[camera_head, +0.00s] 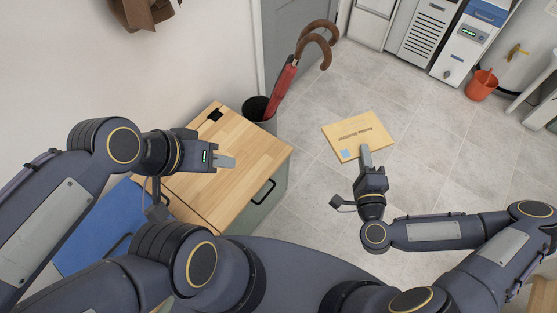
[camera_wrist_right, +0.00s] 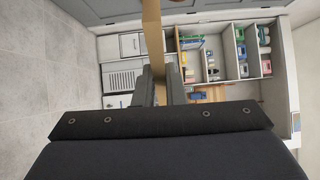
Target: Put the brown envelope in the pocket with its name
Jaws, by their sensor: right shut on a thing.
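The brown envelope (camera_head: 357,136) is a flat tan rectangle with a printed name and a small pale blue square near its lower left corner. My right gripper (camera_head: 366,157) is shut on its lower edge and holds it up over the tiled floor. In the right wrist view the envelope (camera_wrist_right: 152,35) shows edge-on as a narrow tan strip between the fingers. My left gripper (camera_head: 228,162) is empty above the wooden cabinet top; the gap between its fingers is not clear. No name pocket can be made out in either view.
White machines (camera_head: 470,40) and an orange bucket (camera_head: 482,84) are at the far right. Shelves with bottles (camera_wrist_right: 226,55) show in the wrist view. The middle floor is clear.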

